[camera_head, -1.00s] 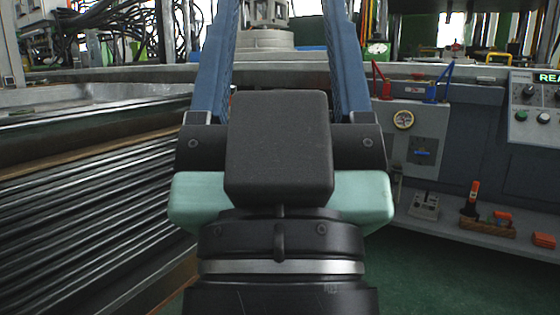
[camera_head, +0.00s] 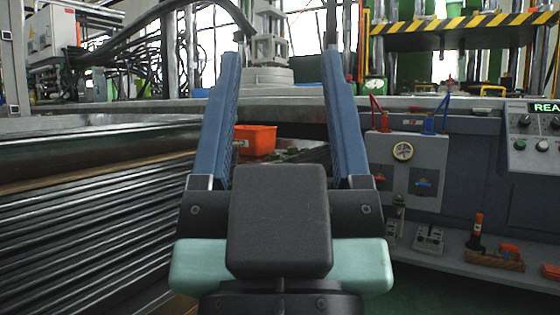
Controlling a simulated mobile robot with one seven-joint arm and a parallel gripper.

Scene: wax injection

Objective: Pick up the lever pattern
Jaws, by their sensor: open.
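My gripper (camera_head: 280,52) fills the middle of the head view, with its two blue fingers spread wide apart and nothing between their tips. An orange bin (camera_head: 256,139) shows between the fingers, farther off, beside the left finger. Small dark green pieces (camera_head: 291,151) lie on a surface to the right of the bin. They are too small and partly hidden to tell whether one is the lever pattern. The gripper body hides what lies below them.
A stack of long metal bars (camera_head: 90,220) fills the left side. A grey machine cabinet with a gauge (camera_head: 402,151) and a control panel (camera_head: 532,133) stands at the right. A low shelf (camera_head: 400,252) there holds small tools. A yellow and black striped beam (camera_head: 460,23) crosses the upper right.

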